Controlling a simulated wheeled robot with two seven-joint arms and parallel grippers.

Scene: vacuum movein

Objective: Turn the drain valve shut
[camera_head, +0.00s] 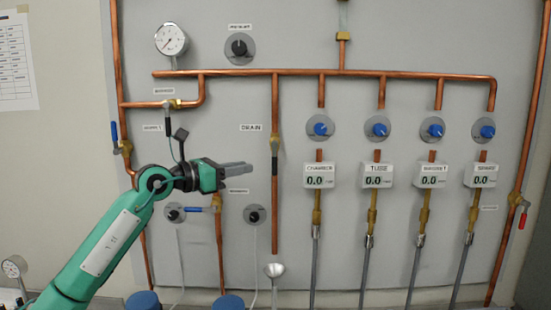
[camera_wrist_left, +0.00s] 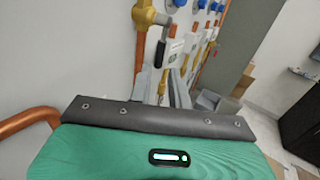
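The drain valve (camera_head: 275,145) sits on the vertical copper pipe just right of the DRAIN label (camera_head: 251,127). Its dark lever points down along the pipe. In the left wrist view its brass body (camera_wrist_left: 148,14) and dark lever (camera_wrist_left: 162,46) show beyond the fingers. My left gripper (camera_head: 246,169) is left of the lever's lower end, its fingers pointing right, apart from the lever in the picture. Its fingers show in the wrist view (camera_wrist_left: 161,82) with a gap between them and nothing held. My right gripper is in neither view.
A funnel (camera_head: 274,270) stands below the drain pipe (camera_head: 275,215). A blue-handled valve (camera_head: 205,209) and a black knob (camera_head: 254,216) are below my gripper. Digital readouts (camera_head: 318,176) project from the panel to the right. A gauge (camera_head: 171,40) is at upper left.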

